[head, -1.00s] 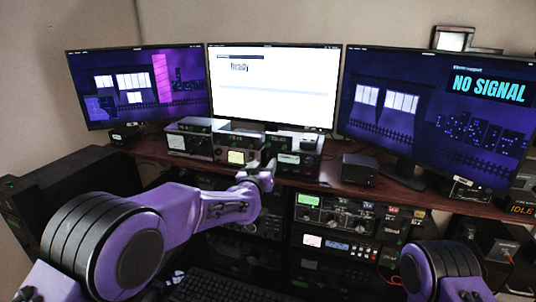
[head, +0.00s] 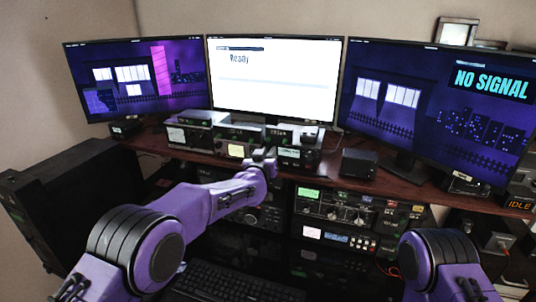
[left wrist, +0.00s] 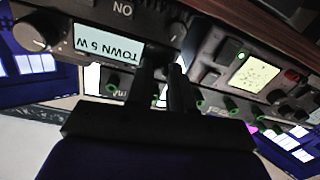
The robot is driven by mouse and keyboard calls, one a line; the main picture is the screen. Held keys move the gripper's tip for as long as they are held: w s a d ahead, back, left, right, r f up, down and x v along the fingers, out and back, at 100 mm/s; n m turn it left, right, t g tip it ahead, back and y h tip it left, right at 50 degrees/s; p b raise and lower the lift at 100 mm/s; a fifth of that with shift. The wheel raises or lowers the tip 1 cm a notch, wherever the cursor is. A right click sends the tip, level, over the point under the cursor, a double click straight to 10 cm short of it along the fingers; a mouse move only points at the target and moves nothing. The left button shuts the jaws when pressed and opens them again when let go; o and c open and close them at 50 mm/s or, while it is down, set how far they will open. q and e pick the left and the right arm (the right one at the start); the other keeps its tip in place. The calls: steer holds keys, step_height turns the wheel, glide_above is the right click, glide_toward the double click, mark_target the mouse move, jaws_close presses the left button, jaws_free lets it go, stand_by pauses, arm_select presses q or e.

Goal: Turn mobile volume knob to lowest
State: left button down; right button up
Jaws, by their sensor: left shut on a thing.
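The mobile radio (head: 312,158) is a small dark box with a lit display, on the desk shelf below the middle monitor. In the left wrist view it appears upside down, with its display (left wrist: 108,43) and a large round knob (left wrist: 33,34). A smaller dark knob (left wrist: 174,32) sits at the display's other end, partly in shadow. My left gripper (head: 266,154) is at that end of the radio's front. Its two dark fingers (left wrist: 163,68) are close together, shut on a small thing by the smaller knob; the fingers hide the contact. My right gripper is out of view.
A radio with a pale yellow display (head: 236,150) stands just left of my gripper. A larger radio (head: 345,212) with several knobs is under the desk shelf. A black box (head: 359,164) stands to the right. A keyboard (head: 232,284) lies below.

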arm_select(q)
steer(key=shift+n+g+h+b, duration=0.3)
steer(key=shift+n+b, duration=3.25)
steer(key=shift+n, duration=3.15)
steer(key=c, duration=1.2)
jaws_free()
steer(key=shift+o, duration=1)
steer(key=shift+a+r, duration=0.15)
